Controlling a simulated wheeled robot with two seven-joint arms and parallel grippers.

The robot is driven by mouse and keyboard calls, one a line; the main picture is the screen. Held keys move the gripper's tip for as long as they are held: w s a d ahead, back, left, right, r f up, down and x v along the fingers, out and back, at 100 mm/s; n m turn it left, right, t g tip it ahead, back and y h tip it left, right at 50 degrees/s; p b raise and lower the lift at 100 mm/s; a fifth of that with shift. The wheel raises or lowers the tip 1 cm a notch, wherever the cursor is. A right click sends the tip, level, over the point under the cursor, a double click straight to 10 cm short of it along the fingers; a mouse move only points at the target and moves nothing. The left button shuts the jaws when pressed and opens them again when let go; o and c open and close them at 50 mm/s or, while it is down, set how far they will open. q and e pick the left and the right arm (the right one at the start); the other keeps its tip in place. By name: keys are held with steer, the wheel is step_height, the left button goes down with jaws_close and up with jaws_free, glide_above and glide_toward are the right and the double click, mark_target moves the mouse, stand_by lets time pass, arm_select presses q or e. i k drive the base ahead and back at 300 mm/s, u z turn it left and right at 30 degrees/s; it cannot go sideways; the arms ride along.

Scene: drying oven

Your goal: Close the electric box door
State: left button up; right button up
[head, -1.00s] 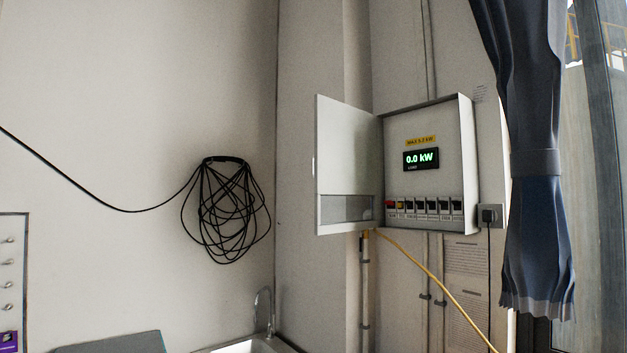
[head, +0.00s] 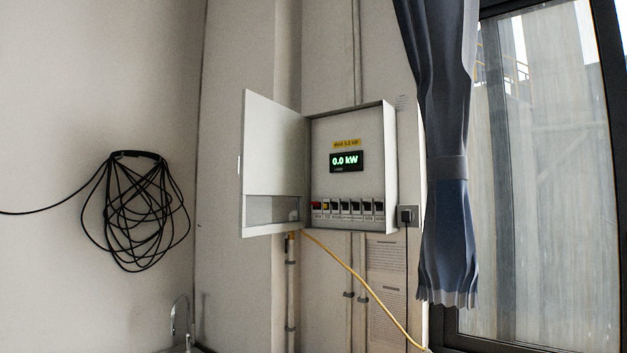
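The electric box (head: 383,150) is mounted on the wall near the middle of the head view. Its door (head: 275,140) stands wide open, swung out to the left on the box's left side. A small handle (head: 239,169) shows on the door's outer left edge. Inside, a display (head: 346,161) reads 0.0 kW, with a yellow label above and a row of switches (head: 347,207) below. Neither of my grippers is in view.
A coil of black cable (head: 135,210) hangs on the left wall. A blue curtain (head: 447,200) and a window (head: 545,170) are to the right of the box. A yellow cable (head: 362,283) runs down below it. A faucet (head: 180,312) shows at the bottom left.

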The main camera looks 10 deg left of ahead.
mark_target(272, 157)
steer(key=z, duration=0.05)
steer(key=k, duration=0.65)
steer(key=u, duration=0.7)
steer(key=i, duration=1.85)
steer(key=z, duration=0.55)
